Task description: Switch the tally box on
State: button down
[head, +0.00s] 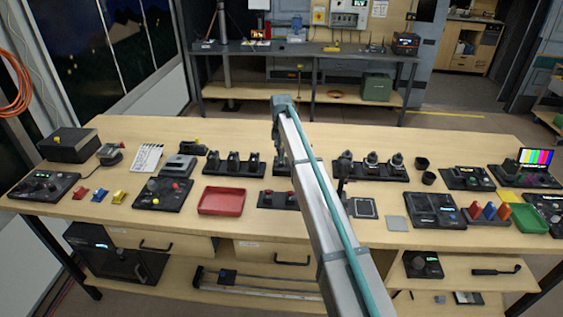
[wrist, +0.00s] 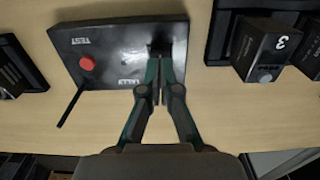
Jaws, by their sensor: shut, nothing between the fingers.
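A glossy black box (wrist: 110,50) lies on the wooden bench under my gripper in the wrist view. In the head view my arm hides this box and most of my gripper.
A unit marked 3 (wrist: 262,48) stands close to the right of the box in the wrist view, and another dark unit (wrist: 12,75) to the left. In the head view a red tray (head: 222,201) and several control boxes crowd the bench (head: 225,125), whose back strip is clear.

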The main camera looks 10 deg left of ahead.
aim_at(281, 162)
jog(key=shift+f+b, duration=0.4)
jog(key=shift+f, duration=0.85)
dwell(1.1)
jog(key=shift+r, duration=0.15)
jog(key=shift+r+p, duration=1.55)
jog(key=shift+r, duration=1.8)
